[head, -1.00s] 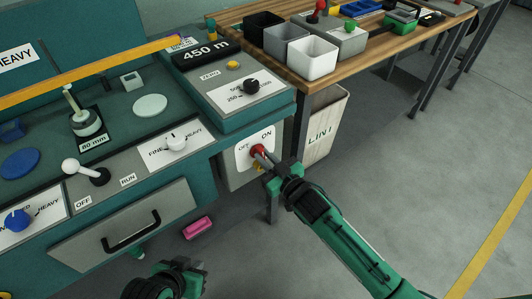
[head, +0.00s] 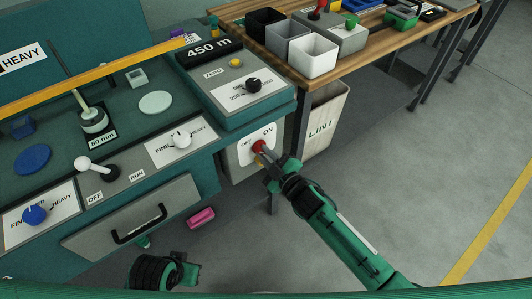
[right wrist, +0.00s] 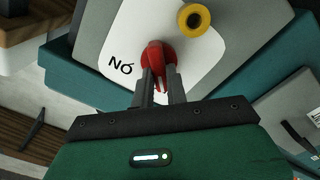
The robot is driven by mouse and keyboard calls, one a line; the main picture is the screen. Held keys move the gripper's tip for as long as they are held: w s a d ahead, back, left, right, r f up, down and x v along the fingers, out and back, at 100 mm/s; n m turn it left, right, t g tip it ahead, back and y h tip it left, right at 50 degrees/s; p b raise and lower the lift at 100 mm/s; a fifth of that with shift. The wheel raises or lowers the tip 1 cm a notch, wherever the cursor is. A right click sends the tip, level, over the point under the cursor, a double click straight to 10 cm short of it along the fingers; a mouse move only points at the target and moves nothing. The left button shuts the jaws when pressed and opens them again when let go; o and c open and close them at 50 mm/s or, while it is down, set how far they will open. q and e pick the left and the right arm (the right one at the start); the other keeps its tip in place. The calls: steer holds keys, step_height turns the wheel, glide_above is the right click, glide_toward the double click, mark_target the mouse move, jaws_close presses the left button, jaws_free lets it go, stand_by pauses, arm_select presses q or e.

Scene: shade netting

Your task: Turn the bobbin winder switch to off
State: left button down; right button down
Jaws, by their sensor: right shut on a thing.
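The red switch knob (head: 259,146) sits on a white plate (head: 249,153) marked OFF and ON, on the grey side box of the teal machine. It also shows in the right wrist view (right wrist: 155,53), where the ON lettering appears upside down to its left. My right gripper (head: 266,155) is shut on the red knob, one finger on each side; the fingers also show in the right wrist view (right wrist: 157,85). The knob's exact pointing is partly hidden by the fingers. My left gripper (head: 187,275) is low at the bottom of the head view; its fingers cannot be made out.
A yellow round part (right wrist: 194,19) is beside the knob. A white lever (head: 95,165) between OFF and RUN and a drawer handle (head: 139,224) are to the left. A wooden bench (head: 350,62) with bins and a lint box (head: 326,125) stand right. Floor at right is clear.

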arm_select(q)
steer(key=shift+f, duration=0.15)
arm_select(e)
steer(key=shift+f, duration=0.1)
steer(key=c, duration=1.4)
jaws_free()
arm_select(q)
steer(key=shift+w+f, duration=0.1)
steer(key=shift+f, duration=0.35)
arm_select(e)
steer(key=v, duration=1.4)
arm_select(q)
steer(key=shift+s+d+f, duration=0.1)
steer(key=shift+s, duration=0.15)
